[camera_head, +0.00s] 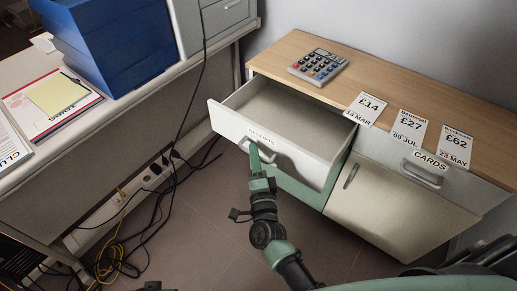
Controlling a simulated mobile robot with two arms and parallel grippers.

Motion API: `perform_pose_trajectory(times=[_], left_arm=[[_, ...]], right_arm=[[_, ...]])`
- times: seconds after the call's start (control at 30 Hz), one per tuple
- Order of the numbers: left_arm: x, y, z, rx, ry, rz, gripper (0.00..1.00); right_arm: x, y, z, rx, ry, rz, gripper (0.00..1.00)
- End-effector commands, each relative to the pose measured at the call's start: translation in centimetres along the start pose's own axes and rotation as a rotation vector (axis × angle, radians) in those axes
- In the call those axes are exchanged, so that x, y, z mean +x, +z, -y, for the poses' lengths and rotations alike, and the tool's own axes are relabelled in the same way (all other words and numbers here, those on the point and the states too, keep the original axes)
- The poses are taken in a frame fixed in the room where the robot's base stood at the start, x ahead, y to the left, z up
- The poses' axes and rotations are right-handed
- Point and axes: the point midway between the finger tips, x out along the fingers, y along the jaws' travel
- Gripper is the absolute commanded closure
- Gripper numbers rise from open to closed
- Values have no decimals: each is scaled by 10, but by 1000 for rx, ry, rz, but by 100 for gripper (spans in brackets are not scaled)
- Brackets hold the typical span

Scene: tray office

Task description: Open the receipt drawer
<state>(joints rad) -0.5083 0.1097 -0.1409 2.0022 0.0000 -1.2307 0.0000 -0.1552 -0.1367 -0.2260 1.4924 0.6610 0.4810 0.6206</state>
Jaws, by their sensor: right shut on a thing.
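The receipt drawer (228,120) is the white drawer labelled RECEIPTS at the left of the wooden-topped cabinet. It stands pulled well out, and the part of its inside that I see is empty. My right gripper (256,153) is shut on the drawer's handle (244,146), on the front just below the label. The fingers cover part of the handle. My left gripper is not in view.
A CARDS drawer (421,176) is shut at the right. A desk (150,100) with blue trays (110,45) stands left. Cables (172,160) hang and trail below it.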

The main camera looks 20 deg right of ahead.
Motion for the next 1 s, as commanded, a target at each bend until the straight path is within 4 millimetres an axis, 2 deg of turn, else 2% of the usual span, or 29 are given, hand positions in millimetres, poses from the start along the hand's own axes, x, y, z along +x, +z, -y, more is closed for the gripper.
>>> perform_pose_trajectory(times=[0.37,0.4,0.47,0.5,0.8,0.87,1.0], left_arm=[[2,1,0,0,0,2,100],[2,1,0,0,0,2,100],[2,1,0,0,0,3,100],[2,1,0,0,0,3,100],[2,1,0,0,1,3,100],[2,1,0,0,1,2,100],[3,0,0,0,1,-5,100]], right_arm=[[-3,2,-1,2,2,-2,100],[-3,2,-1,2,2,-2,85],[-3,2,-1,2,2,-2,68],[-3,2,-1,2,2,-2,66],[-4,2,0,1,1,-1,66],[-8,2,0,1,2,0,66],[-28,2,-1,1,4,0,66]])
